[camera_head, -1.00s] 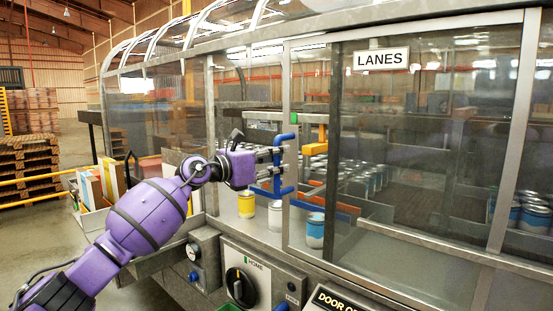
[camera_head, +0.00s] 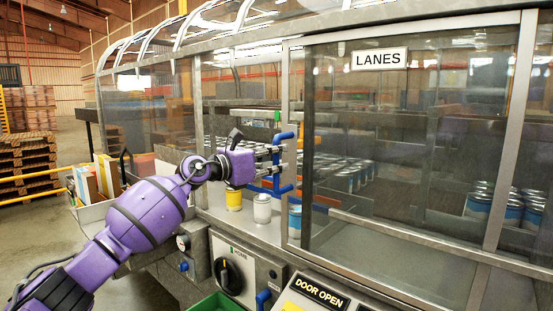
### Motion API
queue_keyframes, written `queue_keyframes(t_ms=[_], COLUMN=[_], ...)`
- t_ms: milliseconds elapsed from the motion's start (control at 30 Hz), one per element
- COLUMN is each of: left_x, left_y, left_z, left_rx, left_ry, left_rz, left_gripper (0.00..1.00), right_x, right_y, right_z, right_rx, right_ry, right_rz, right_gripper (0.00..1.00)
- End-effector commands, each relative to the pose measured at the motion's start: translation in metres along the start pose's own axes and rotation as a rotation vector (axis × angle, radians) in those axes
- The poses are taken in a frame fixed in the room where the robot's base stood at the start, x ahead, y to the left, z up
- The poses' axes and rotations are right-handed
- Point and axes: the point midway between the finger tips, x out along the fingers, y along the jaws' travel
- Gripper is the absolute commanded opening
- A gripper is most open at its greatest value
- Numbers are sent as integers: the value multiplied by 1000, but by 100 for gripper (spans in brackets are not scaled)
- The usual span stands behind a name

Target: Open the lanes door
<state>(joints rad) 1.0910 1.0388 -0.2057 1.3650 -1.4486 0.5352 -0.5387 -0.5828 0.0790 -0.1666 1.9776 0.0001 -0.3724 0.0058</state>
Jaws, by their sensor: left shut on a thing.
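The lanes door (camera_head: 404,23) is a clear pane in a grey metal frame with a "LANES" sign (camera_head: 380,59). Its left frame edge stands right of the fixed post (camera_head: 197,130), with a gap between them. A blue handle (camera_head: 287,136) sits on the door's left edge. My left gripper (camera_head: 277,158) reaches in from the left and is shut on this handle; its fingers partly hide it. My right gripper is out of view.
A yellow can (camera_head: 233,199) and a white can (camera_head: 262,208) stand in the gap; a blue can (camera_head: 295,220) is behind the door edge. Below are a panel with a black knob (camera_head: 229,275) and a "DOOR OPEN" sign (camera_head: 319,292). More cans stand inside.

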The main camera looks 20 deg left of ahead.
Motion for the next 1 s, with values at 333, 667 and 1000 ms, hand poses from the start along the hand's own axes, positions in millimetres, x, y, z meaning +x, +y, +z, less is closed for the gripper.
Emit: queue_keyframes(t_ms=[333, 667, 1000], left_x=[0, -1, -56], left_y=[0, 0, 1], left_z=[0, 0, -2], left_rx=[0, 0, 3], left_ry=[0, 0, 4], left_rz=[0, 1, 2], left_gripper=[34, 34, 34], right_x=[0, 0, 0], right_y=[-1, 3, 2], right_z=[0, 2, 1], right_rx=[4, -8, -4], right_ry=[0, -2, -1], right_rz=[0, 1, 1], right_gripper=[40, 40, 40])
